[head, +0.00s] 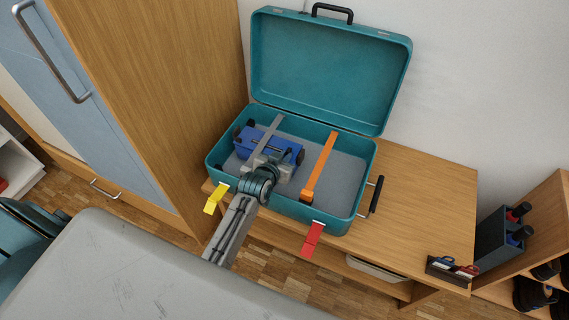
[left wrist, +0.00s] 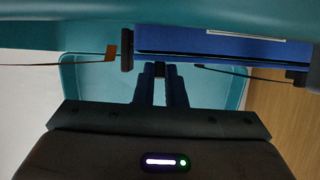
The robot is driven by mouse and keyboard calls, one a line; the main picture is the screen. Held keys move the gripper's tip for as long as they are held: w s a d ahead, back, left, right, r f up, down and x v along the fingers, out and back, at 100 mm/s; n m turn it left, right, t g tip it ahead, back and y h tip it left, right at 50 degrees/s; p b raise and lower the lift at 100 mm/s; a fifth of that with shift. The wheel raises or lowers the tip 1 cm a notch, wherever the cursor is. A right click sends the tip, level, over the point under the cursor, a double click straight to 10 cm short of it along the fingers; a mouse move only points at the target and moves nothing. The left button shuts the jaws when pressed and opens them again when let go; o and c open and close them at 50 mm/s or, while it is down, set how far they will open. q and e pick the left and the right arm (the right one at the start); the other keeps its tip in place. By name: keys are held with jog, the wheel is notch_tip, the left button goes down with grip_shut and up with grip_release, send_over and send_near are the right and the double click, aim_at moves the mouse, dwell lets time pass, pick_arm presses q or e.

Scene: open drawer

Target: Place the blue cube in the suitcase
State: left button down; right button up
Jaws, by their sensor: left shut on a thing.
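The teal suitcase (head: 215,172) lies open on a wooden cabinet, lid raised against the wall. A blue box with dark end parts (head: 257,139) is in its left half, and looks longer than a cube. It also shows in the left wrist view (left wrist: 215,46). No plain blue cube is visible. My left gripper (head: 270,160) reaches over the suitcase's front edge and is shut at the near side of the blue box; in the wrist view the fingers (left wrist: 160,82) meet its lower edge. The exact contact and its underside are hidden. My right gripper is not in view.
A grey strap (head: 264,141) and an orange strap (head: 321,163) cross the suitcase. Yellow (head: 215,198) and red (head: 312,240) latches hang in front. Its right half has bare floor. A small holder (head: 450,272) is on the cabinet's right corner. A tall wooden cabinet (head: 180,90) stands left.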

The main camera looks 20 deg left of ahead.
pick_arm(q)
notch_tip(320, 180, down, 2)
jog(key=shift+f, duration=0.55)
jog(key=c, duration=1.5)
grip_release()
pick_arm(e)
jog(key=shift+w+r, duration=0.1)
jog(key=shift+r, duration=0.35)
